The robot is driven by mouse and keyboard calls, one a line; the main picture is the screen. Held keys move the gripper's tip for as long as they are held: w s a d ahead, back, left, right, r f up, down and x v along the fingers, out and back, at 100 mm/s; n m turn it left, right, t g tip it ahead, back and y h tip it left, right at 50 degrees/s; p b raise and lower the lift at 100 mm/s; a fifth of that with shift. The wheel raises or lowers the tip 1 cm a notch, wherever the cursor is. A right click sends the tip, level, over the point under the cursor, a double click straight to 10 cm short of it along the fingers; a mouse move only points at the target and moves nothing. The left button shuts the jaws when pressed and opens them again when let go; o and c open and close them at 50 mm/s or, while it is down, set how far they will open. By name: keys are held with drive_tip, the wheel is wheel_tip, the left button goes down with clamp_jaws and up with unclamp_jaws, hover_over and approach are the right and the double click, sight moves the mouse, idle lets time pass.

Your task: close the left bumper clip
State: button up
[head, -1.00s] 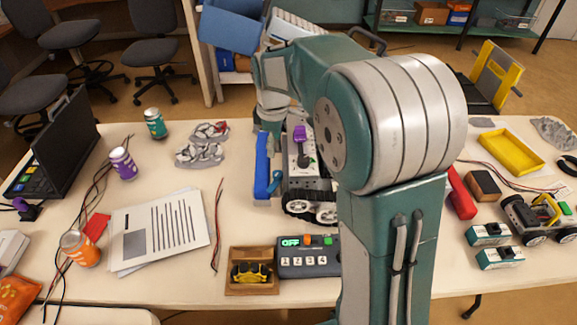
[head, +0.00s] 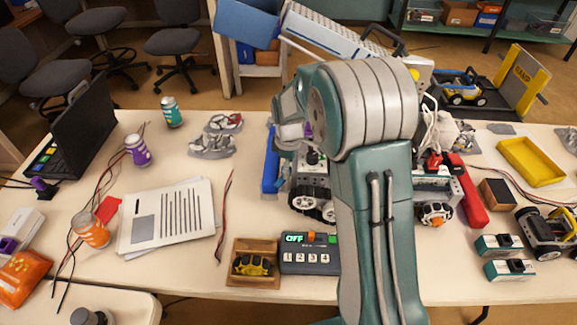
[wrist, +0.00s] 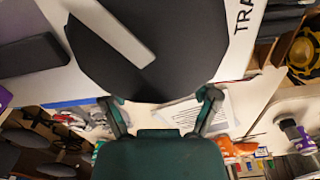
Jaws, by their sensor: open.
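The small wheeled robot (head: 309,190) stands on the table, its middle hidden behind my arm. A blue bumper (head: 269,165) runs along its left side and a red bumper (head: 469,196) along its right. I cannot make out the left bumper clip in the head view. My wrist is over the robot's left part, near the blue bumper; the fingers are not clear there. In the wrist view my gripper (wrist: 160,107) is open, with nothing between its fingers. A large dark rounded shape (wrist: 145,45) fills the space beyond it.
A control box reading OFF (head: 309,260) and a wooden tray (head: 254,280) with a small yellow-and-black object sit in front. A yellow tray (head: 531,162) and teal-and-white boxes (head: 498,246) are on the right.

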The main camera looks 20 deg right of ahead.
drive_tip(key=shift+a+f, duration=0.15)
drive_tip(key=shift+a, duration=0.45)
drive_tip(key=c, duration=0.3)
clamp_jaws()
drive_tip(key=shift+d, duration=0.25)
drive_tip(key=m, duration=0.3)
drive_tip(key=shift+s+d+f+m, duration=0.1)
drive_tip(key=shift+m, duration=2.8)
